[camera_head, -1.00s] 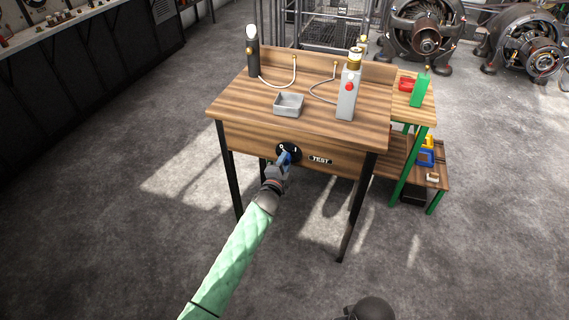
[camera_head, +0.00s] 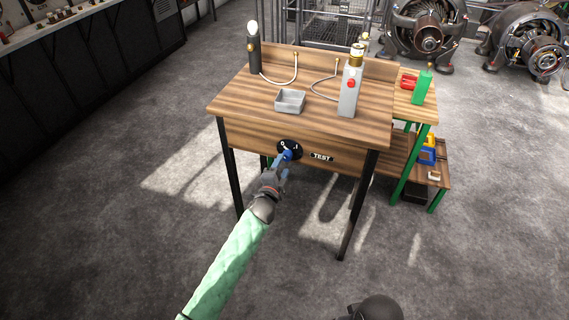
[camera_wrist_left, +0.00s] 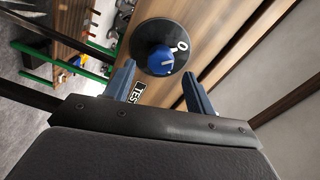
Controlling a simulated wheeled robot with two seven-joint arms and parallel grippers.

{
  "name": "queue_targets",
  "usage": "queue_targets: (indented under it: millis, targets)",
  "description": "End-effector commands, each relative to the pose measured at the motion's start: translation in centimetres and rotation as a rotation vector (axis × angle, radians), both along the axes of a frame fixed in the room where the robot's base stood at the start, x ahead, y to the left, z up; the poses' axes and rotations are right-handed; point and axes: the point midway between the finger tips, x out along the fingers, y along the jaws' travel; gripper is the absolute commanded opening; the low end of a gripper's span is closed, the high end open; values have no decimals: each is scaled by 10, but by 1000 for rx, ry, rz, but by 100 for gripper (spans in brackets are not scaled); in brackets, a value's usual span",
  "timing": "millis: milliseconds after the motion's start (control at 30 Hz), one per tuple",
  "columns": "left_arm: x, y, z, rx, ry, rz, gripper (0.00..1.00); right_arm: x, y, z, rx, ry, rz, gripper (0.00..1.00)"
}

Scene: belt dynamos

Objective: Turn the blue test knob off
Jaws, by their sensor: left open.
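The blue test knob (camera_head: 288,154) sits on a round black dial (camera_head: 293,146) on the front of the wooden bench, left of the TEST label (camera_head: 321,157). The dial carries a 0 at its left and an I at its right. In the left wrist view the knob (camera_wrist_left: 160,60) has a short white mark, and the 0 shows at the dial's right; I cannot tell exactly which position the mark points to. My left gripper (camera_head: 280,167) is open just in front of the knob. In the left wrist view its fingers (camera_wrist_left: 159,75) are apart, with the knob beyond their tips.
On the bench (camera_head: 240,105) stand a black lamp post (camera_head: 254,55), a grey tray (camera_head: 290,101) and a grey post with a red button (camera_head: 349,92). A green-legged side table (camera_head: 425,117) stands at the right. The floor before the bench is clear.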

Motion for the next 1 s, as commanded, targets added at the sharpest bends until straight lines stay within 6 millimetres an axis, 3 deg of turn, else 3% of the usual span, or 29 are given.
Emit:
queue_targets:
  millis: [100,300,1000]
  targets:
    - [-18,6,-2,1,1,0,55,0,3,-5,6,-4,3,80]
    - [-34,11,-1,0,0,0,55,2,7,-12,17,-15,7,80]
    - [-36,14,-2,-34,23,10,55,4,9,-11,20,-24,13,80]
